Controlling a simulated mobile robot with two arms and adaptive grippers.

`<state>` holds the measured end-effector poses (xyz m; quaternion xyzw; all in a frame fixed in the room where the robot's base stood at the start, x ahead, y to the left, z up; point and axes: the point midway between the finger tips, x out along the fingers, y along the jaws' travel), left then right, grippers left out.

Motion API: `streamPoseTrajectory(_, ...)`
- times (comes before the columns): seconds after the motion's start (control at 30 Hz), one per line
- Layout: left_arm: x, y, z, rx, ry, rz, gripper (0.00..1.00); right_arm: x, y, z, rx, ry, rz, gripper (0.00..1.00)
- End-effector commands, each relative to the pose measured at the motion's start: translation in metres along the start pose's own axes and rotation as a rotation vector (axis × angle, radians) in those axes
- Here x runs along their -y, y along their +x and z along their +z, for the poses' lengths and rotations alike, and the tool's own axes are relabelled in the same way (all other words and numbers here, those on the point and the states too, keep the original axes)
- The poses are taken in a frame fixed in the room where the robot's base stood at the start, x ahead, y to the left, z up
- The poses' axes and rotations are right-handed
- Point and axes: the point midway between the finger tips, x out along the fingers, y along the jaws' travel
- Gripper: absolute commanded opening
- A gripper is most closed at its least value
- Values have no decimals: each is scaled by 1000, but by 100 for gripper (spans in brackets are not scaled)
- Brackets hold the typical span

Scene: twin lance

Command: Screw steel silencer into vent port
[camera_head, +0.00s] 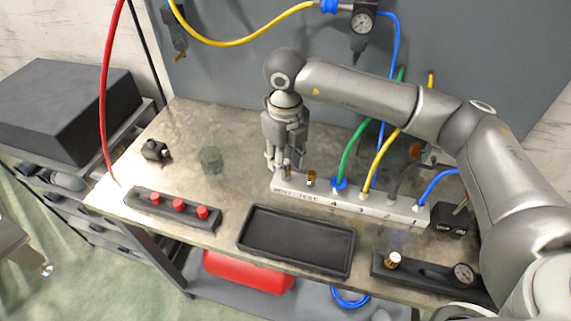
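A pale manifold block (375,206) lies along the bench, with lettering at its left end and numbers 4 to 1 along its front. My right gripper (285,168) points down over the left end of the block, where the vent port is. Its fingertips are close to the block's top, and the port is largely hidden by them. A small brownish piece shows between or behind the fingers; I cannot tell whether it is the steel silencer or whether it is gripped. A brass fitting (311,178) stands on the block just right of the gripper. My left gripper is not clearly seen.
Green, yellow, grey and blue hoses rise from the block. In front are an empty black tray (250,243), a rack with red caps (179,205), and a black fixture with a brass piece (393,260) and gauge (463,274). The bench's back left is mostly clear.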

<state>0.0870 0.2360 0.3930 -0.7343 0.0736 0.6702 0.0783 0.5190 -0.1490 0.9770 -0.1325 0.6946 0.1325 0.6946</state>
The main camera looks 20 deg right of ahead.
Motion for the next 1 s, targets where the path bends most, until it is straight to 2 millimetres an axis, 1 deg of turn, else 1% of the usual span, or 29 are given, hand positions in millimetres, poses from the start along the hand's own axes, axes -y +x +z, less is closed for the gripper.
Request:
streamPoseTrajectory(0.03,0,9,1,0,0,0,40,0,4,0,2,-57,-1,33)
streamPoseTrajectory(0.2,0,23,2,1,0,0,40,0,4,0,2,-264,-1,33)
streamPoseTrajectory(0.5,-1,44,4,1,0,0,40,0,3,0,1,-621,-1,33)
streamPoseTrajectory(0.6,-1,48,5,1,0,0,40,0,2,0,1,-708,-1,33)
streamPoseTrajectory(0.7,-1,49,5,0,0,0,40,0,0,0,0,-749,0,33)
streamPoseTrajectory(0.9,-1,48,5,0,0,0,40,0,-1,0,0,-756,0,33)
streamPoseTrajectory(0.97,-1,48,5,0,0,0,40,0,0,0,0,-755,0,27)
streamPoseTrajectory(1.0,-1,48,5,0,0,0,40,0,0,0,0,-755,0,21)
